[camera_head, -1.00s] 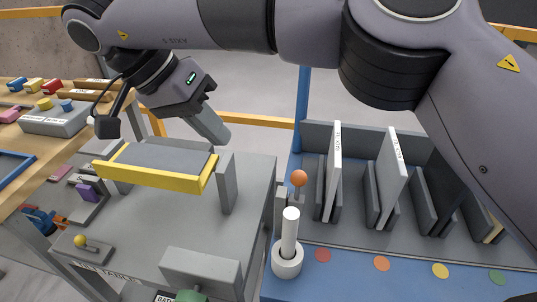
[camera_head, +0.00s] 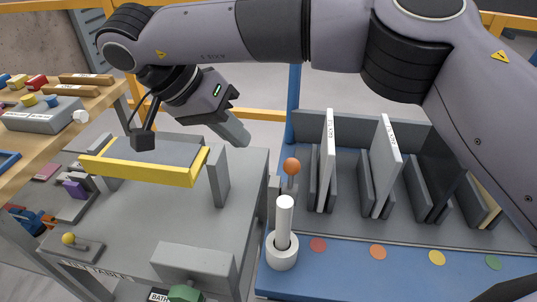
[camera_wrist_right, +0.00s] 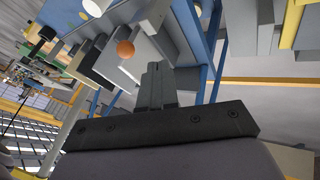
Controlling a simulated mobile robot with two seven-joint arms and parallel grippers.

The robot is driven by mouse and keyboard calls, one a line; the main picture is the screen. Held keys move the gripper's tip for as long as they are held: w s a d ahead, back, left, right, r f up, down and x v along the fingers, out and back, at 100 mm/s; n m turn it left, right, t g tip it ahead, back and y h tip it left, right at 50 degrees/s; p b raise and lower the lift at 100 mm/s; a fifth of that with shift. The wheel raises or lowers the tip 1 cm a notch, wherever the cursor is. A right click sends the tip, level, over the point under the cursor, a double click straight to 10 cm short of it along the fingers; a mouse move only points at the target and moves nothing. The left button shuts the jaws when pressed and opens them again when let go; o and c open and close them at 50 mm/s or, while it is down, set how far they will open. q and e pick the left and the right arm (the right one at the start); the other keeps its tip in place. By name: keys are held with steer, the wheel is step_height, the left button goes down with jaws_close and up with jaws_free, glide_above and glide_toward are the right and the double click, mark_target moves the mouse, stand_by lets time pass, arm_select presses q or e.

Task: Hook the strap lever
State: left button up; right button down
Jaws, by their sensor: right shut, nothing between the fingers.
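My right gripper (camera_head: 240,134) reaches in over the far side of the grey table with its fingers together and nothing between them. It also shows shut in the right wrist view (camera_wrist_right: 157,84). An orange ball-topped lever (camera_head: 291,167) stands at the blue bench's left edge, to the right of and below the gripper, apart from it. Its ball also shows in the right wrist view (camera_wrist_right: 125,49). A small yellow-knobbed lever (camera_head: 69,240) sits at the table's front left. I cannot tell which is the strap lever, and no strap is clearly visible. My left gripper is out of view.
A raised grey plate with a yellow edge (camera_head: 140,170) and an upright grey post (camera_head: 218,178) stand on the grey table. A white rod in a round holder (camera_head: 284,220) is on the blue bench, beside slotted panels (camera_head: 385,165). A blue post (camera_head: 294,100) rises behind.

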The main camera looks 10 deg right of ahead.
mark_target(290, 182)
steer(key=s+d+f, duration=0.2)
steer(key=d+f, duration=0.1)
steer(key=d, duration=0.2)
steer(key=shift+f+p, duration=0.15)
steer(key=shift+p, duration=0.15)
stand_by(0.4)
